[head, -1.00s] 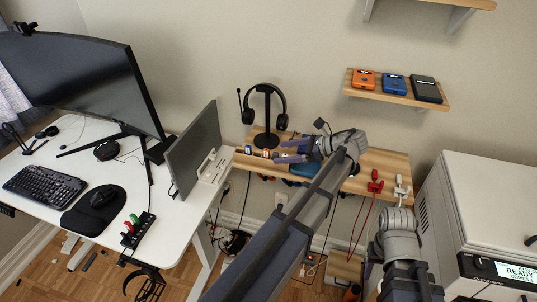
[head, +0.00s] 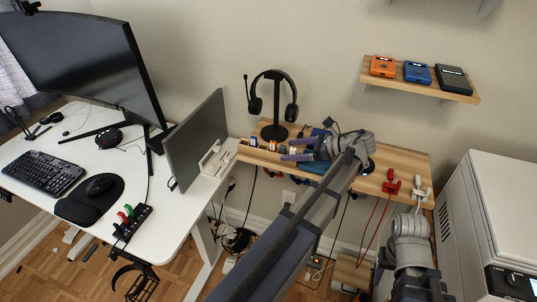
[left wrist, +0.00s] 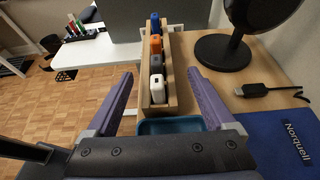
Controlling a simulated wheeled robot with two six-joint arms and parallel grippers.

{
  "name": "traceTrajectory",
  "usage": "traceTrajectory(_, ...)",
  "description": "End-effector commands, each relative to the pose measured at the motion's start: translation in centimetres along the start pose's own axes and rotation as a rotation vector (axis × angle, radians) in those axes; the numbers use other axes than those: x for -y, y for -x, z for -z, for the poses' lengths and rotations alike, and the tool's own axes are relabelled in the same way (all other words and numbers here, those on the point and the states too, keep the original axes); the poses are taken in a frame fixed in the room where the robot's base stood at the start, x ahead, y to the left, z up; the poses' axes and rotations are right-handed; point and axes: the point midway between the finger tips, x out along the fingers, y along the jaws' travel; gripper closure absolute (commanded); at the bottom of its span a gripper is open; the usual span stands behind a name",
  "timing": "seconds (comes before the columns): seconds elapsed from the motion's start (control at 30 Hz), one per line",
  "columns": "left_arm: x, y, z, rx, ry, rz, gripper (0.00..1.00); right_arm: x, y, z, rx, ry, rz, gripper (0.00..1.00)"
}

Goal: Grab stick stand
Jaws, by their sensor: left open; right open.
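The stick stand (left wrist: 174,75) is a long, narrow wooden holder with a row of sticks: white, grey, orange and blue. In the left wrist view its near end lies between the two purple fingers of my left gripper (left wrist: 160,73). The fingers are open, with nothing clasped. In the head view my left gripper (head: 287,150) is over the left part of the wooden shelf desk and partly covers the stand (head: 258,155). My right gripper (head: 381,272) is low in front of the desk, open and mostly hidden by its wrist.
A headphone stand (head: 274,130) is behind the sticks; its round black base is beside the stand. A blue Norquell mat (left wrist: 275,145), a teal tray (left wrist: 170,126) and a black cable plug (left wrist: 255,90) lie close by. Red clips (head: 391,184) sit right.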

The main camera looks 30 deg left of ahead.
Motion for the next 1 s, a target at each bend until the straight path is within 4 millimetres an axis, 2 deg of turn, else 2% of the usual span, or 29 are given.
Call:
traceTrajectory(0.03, -0.1, -0.6, 0.1, 0.0, 0.001, -0.001, 0.12, 0.0, -0.4, 0.0, 0.0, 0.0, 0.0, 0.5)
traceTrajectory(0.27, -0.1, -1.2, 0.0, 0.0, 0.0, -0.001, 0.12, 0.1, -0.5, 0.0, 0.0, 0.0, 0.0, 0.5)
traceTrajectory(0.6, -0.3, -5.6, -0.2, 0.0, 0.001, -0.002, 0.12, 0.2, -2.0, 0.1, 0.0, 0.0, 0.0, 0.5)
traceTrajectory(0.83, -0.2, -5.9, -0.4, 0.0, 0.0, 0.0, 0.12, 0.2, -1.9, 0.1, 0.0, 0.0, 0.0, 0.5)
traceTrajectory(0.87, -0.2, -5.9, -0.4, 0.0, 0.0, 0.0, 0.14, 0.2, -1.9, 0.1, 0.0, 0.0, 0.0, 0.5)
traceTrajectory(1.0, -0.2, -5.8, -0.4, 0.0, 0.0, 0.0, 0.29, 0.2, -1.9, 0.1, 0.0, 0.0, 0.0, 0.5)
